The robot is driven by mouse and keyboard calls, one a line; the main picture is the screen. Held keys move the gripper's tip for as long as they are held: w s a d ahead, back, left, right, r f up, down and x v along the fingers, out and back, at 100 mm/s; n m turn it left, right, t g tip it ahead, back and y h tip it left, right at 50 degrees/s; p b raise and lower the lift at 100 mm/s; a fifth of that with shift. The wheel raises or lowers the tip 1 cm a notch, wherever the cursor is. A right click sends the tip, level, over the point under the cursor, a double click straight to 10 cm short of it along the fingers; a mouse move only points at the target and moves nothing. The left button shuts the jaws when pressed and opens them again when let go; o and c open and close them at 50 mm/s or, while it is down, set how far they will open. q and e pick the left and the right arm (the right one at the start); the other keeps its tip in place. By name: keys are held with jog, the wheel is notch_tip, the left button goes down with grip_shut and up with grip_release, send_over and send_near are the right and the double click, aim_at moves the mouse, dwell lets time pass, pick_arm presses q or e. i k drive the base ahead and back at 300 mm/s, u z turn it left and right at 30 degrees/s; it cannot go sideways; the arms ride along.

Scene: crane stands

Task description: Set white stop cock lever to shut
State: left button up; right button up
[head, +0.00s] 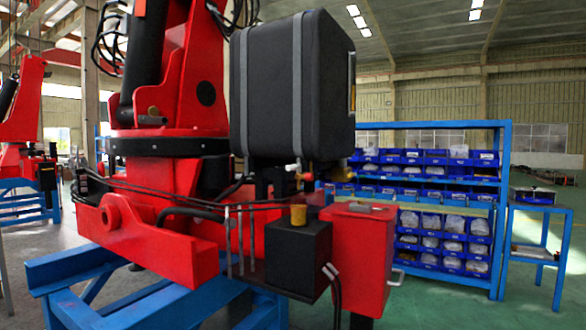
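Under the large black tank (292,85) on the red crane there is a small brass-coloured valve fitting with a tiny white lever (292,167). It is too small to tell which way the lever is turned. A short red piece (305,177) sits just beside and below it. Neither of my grippers shows in the head view.
A red box (357,255) and a black block with a yellow cap (298,215) stand below the valve. The crane rests on a blue stand (90,275). A blue shelf of bins (503,200) and a blue table (540,207) stand behind, with open green floor at right.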

aim_at(298, 167)
jog(key=z, duration=0.15)
jog(key=k, duration=0.35)
jog(key=z, duration=0.5)
jog(key=i, duration=1.05)
jog(key=u, duration=0.2)
